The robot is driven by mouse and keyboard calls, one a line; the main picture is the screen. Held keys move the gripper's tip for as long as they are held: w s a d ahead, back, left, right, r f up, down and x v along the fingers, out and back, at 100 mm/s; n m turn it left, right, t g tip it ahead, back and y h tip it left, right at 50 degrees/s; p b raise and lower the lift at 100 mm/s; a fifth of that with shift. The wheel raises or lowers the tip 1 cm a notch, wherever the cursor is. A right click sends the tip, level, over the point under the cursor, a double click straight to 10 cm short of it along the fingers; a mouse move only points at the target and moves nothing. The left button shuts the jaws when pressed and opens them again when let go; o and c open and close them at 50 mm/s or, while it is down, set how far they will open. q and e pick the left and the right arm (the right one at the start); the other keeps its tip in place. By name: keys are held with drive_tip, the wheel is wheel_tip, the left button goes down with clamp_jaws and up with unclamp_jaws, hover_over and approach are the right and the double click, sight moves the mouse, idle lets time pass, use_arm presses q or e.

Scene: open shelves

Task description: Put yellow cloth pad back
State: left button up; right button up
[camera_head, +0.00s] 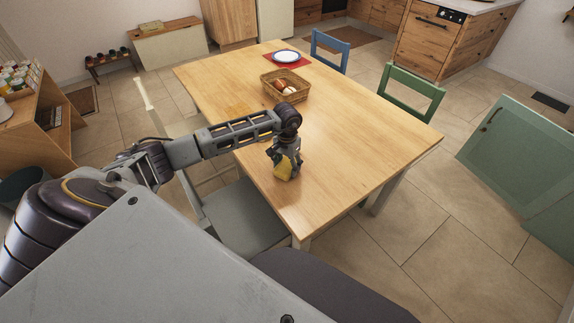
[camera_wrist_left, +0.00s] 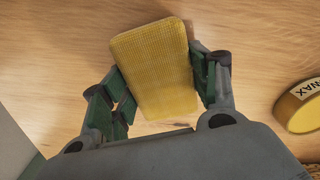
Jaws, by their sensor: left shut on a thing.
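The yellow cloth pad (camera_wrist_left: 155,62) is a textured block between the green-lined fingers of my left gripper (camera_wrist_left: 162,88) in the left wrist view. The gripper is shut on it, with a finger on each side. In the head view, my left gripper (camera_head: 285,160) points down over the near part of the wooden table, and the pad (camera_head: 284,171) shows below it. I cannot tell whether the pad touches the tabletop. My right gripper is not in view.
A yellow tin marked WAX (camera_wrist_left: 302,106) lies beside the gripper. On the table (camera_head: 345,140) are a basket (camera_head: 270,88) and a plate (camera_head: 286,56) on a red mat. Chairs stand around it. An open wooden shelf (camera_head: 42,128) with jars stands at the left.

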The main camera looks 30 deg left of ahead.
sight(287, 164)
use_arm(q)
drive_tip(key=shift+f, duration=0.15)
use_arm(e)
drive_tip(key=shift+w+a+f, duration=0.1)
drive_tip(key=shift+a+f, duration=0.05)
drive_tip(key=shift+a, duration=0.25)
use_arm(q)
drive_tip(key=o, duration=0.9)
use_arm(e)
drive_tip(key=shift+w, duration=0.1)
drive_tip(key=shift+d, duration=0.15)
use_arm(q)
drive_tip(key=shift+r, duration=0.6)
drive_tip(key=shift+r+b, duration=0.35)
drive_tip(key=shift+r, duration=5.2)
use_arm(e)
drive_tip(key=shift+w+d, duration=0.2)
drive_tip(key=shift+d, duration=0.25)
